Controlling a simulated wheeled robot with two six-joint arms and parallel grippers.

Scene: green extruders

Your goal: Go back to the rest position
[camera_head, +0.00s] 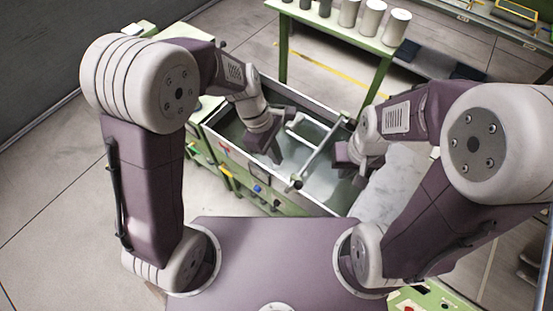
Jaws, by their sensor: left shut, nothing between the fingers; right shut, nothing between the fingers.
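My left gripper (273,152) is shut and empty. It points down over the left part of a metal basin (220,143) in a green machine. My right gripper (347,165) is shut and empty, over the right side of the same basin. A light metal bar (318,152) runs across the basin between the two grippers. Both arms are bent forward from my body. The fingertips are small and partly hidden, so I cannot tell their exact height above the basin.
The green machine (258,190) with knobs stands close in front of me. Behind it, a green table (335,32) carries several pale and grey cylinders (396,27). A pale marble-like surface (393,185) lies right of the basin. Open floor (45,215) is at the left.

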